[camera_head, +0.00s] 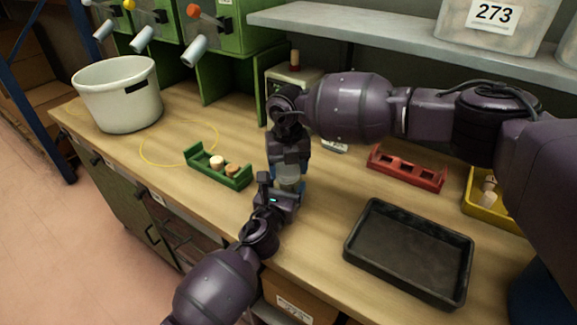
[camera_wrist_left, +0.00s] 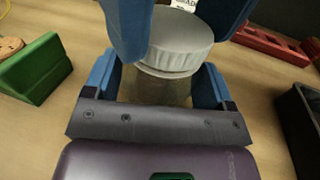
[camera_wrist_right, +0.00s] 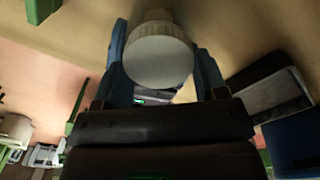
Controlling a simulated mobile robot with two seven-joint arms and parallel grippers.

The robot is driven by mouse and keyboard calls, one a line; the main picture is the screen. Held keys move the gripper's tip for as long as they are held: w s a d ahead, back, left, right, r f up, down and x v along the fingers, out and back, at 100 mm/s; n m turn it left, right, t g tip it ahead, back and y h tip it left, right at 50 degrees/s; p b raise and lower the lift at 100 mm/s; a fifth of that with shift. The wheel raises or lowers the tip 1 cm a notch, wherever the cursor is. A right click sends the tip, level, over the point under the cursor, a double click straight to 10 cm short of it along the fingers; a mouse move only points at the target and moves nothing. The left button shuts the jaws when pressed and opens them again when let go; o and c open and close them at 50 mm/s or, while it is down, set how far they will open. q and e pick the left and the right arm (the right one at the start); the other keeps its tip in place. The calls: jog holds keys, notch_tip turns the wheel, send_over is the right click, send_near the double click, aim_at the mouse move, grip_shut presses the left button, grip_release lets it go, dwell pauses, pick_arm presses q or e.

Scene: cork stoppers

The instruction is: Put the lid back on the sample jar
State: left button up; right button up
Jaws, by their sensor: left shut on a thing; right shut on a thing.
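The sample jar (camera_wrist_left: 160,90) is a clear, brownish-looking container standing upright between the blue fingers of my left gripper (camera_head: 287,191), which is shut on it. A white ribbed lid (camera_wrist_left: 176,44) sits at the jar's mouth in the left wrist view, level or nearly so. I cannot tell if it is fully seated. My right gripper (camera_head: 290,170) points down from above and is shut on the lid. In the right wrist view the lid's round white top (camera_wrist_right: 158,56) lies between the fingers. In the head view the grippers mostly hide jar and lid.
A white pot (camera_head: 118,95) stands far left. A shelf (camera_head: 400,35) overhangs the back.

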jog(key=m, duration=0.7)
jog(key=shift+a, duration=0.2)
jog(key=m, duration=0.5)
jog(key=shift+w+a+m, duration=0.1)
jog(key=shift+m, duration=0.2)
jog(key=m, duration=0.6)
jog(key=shift+w+a+m, duration=0.1)
jog(key=shift+w+m, duration=0.05)
jog(key=shift+m, duration=1.25)
jog(key=m, duration=0.2)
jog(key=shift+a+m, duration=0.25)
jog(key=shift+m, duration=0.15)
jog(key=o, duration=1)
jog(key=shift+w, duration=0.1)
notch_tip(320, 180, up, 12)
jog(key=shift+d+r, duration=0.1)
